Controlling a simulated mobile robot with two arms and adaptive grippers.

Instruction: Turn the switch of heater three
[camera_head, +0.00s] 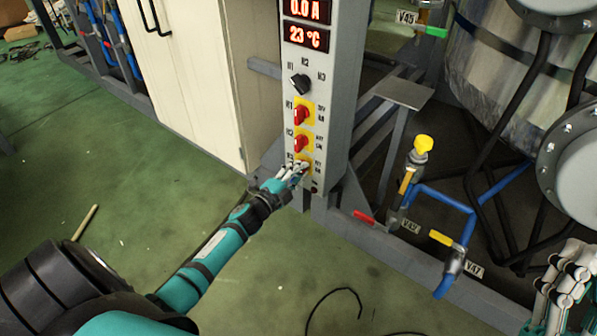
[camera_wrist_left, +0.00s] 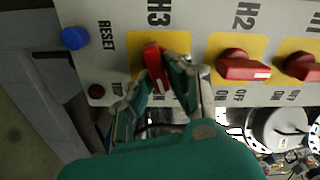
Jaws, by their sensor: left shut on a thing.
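The red switch of heater three, marked H3, shows in the left wrist view (camera_wrist_left: 152,57) on a yellow plate. It is the lowest of the red switches on the grey control panel (camera_head: 312,75). My left gripper (camera_head: 296,172) is at this switch, and in the left wrist view its fingers (camera_wrist_left: 168,80) are shut on it from both sides. The H3 handle points a different way from the handles of H2 (camera_wrist_left: 240,66) and H1 (camera_wrist_left: 302,66). In the head view the fingers mostly hide it. My right gripper (camera_head: 566,283) is at the lower right, away from the panel; its fingers are unclear.
A blue button (camera_wrist_left: 74,38) and a dark red lamp (camera_wrist_left: 96,91) sit beside H3. A black selector knob (camera_head: 299,83) is higher on the panel. A pale cabinet (camera_head: 190,70) stands left. Valves and blue pipes (camera_head: 440,198) stand right. Green floor in front is mostly clear.

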